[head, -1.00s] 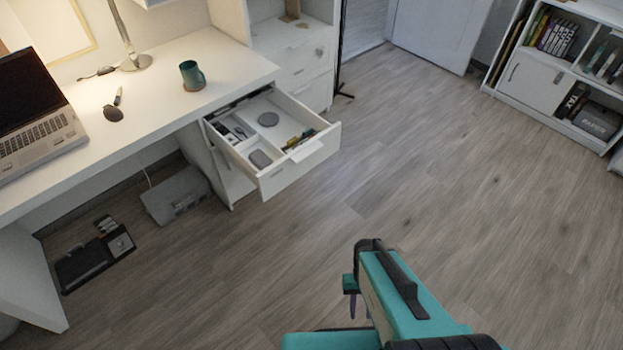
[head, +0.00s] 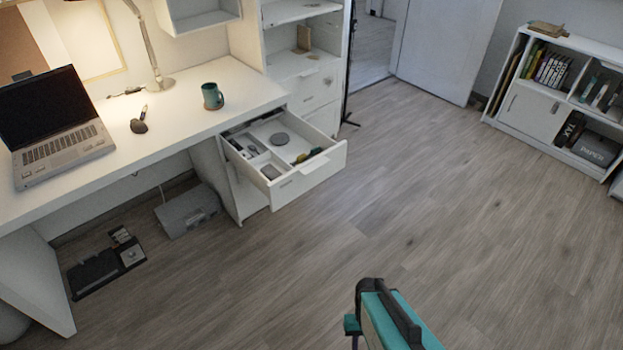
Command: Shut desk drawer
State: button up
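The white desk drawer (head: 311,178) is pulled open under the right end of the white desk (head: 190,119). Small items, including a grey round one and a dark box, lie inside it. The drawer front faces right and toward me. My teal and black arm (head: 385,318) shows at the bottom, right of centre, well apart from the drawer with floor between them. My gripper's fingertips cannot be made out.
A laptop (head: 62,135), a teal mug (head: 212,96) and a lamp (head: 152,50) stand on the desk. A grey box (head: 187,211) and a dark tray (head: 97,275) lie beneath it. A low bookshelf (head: 527,107) stands at the right. The wooden floor (head: 430,220) in front is clear.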

aim_at(294, 182)
jog(key=u, duration=0.3)
jog(key=i, duration=1)
jog(key=z, duration=0.2)
jog(key=k, duration=0.55)
jog(key=u, duration=1.4)
